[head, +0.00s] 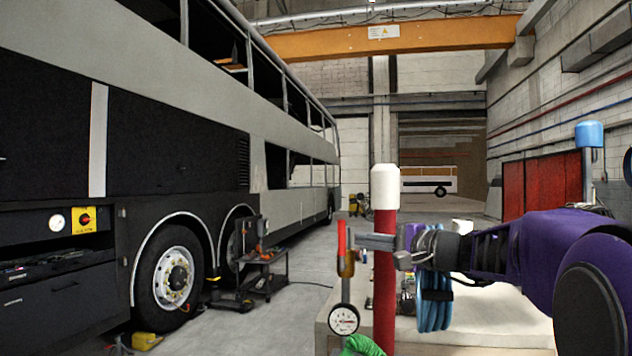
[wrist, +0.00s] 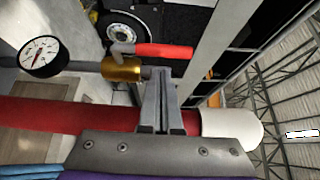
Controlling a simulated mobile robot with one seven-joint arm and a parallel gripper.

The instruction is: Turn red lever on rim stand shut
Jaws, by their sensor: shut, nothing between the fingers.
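The red lever (head: 341,238) stands upright above a brass valve (head: 346,264) beside the red post in the head view. In the wrist view the red lever (wrist: 165,51) runs sideways from the brass valve (wrist: 121,69), roughly parallel to its pipe. My gripper (head: 358,241) is shut and empty, its tips just right of the lever. In the wrist view my gripper (wrist: 158,74) points at the lever from below in the picture. Its tips appear very close to it; I cannot tell whether they touch. A round gauge (head: 344,319) sits below the valve.
The red post (head: 384,290) with a white cap (head: 385,186) stands close beside my gripper. A green hose (head: 362,346) lies below the gauge. A blue hose coil (head: 434,300) hangs behind my arm. A coach (head: 215,125) fills the left; open floor lies between.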

